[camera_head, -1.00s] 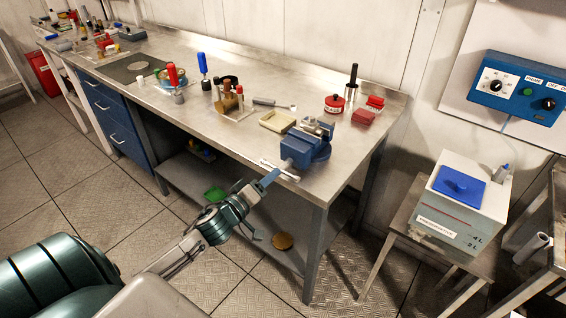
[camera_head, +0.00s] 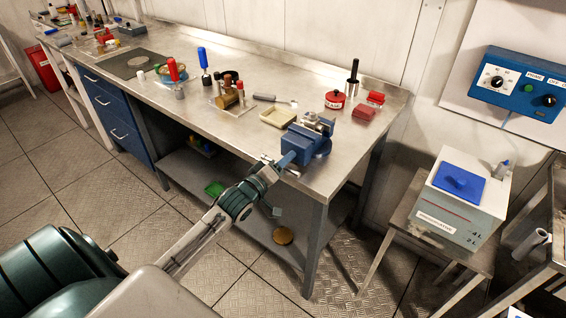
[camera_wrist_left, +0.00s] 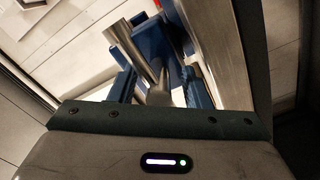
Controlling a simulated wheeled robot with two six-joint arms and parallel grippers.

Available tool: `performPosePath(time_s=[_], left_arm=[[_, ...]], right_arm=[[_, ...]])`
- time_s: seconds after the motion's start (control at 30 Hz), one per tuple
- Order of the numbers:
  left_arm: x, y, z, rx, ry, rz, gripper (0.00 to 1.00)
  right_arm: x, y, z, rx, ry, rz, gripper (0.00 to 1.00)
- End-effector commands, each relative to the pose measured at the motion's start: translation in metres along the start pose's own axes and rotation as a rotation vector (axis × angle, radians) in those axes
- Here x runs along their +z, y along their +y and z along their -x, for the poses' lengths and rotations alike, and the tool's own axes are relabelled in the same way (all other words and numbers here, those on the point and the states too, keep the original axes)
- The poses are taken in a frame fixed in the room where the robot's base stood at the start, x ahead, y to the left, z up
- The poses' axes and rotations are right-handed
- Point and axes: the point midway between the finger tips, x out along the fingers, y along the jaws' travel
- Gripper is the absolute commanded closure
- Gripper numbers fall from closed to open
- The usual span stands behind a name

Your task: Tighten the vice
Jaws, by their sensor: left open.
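The blue vice (camera_head: 306,143) stands at the front right corner of the metal workbench (camera_head: 245,135). Its metal jaws are at the top and back. My left gripper (camera_head: 287,160) is open at the vice's front side, its fingers reaching to the vice's lower front. In the left wrist view, blue vice parts (camera_wrist_left: 152,45) and a metal bar (camera_wrist_left: 124,44) lie just ahead of the gripper. I cannot tell whether the fingers touch the vice or which part lies between them. My right gripper is not in view.
On the bench near the vice are a beige tray (camera_head: 278,118), a red box (camera_head: 363,112), a red tin (camera_head: 335,100) and several upright tools. A stool with a white tank (camera_head: 460,200) stands to the right.

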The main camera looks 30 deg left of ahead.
Motion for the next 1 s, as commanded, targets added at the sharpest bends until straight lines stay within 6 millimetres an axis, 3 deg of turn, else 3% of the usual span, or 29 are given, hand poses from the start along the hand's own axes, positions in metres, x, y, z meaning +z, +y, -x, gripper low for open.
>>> performPosePath(time_s=[0.07,0.3,0.7,1.0], left_arm=[[0.0001,0.0000,0.0001,0.000,0.000,0.000,0.56],[0.0001,-0.0001,0.0003,0.000,0.000,0.000,1.00],[0.0001,-0.0004,0.0004,-0.001,-0.001,-0.035,1.00],[0.0001,-0.0003,0.0003,-0.001,-0.001,-0.218,1.00]], right_arm=[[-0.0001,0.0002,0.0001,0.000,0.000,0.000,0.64],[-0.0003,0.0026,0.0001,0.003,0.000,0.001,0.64],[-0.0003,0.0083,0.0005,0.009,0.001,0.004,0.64],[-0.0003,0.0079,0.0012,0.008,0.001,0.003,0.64]])
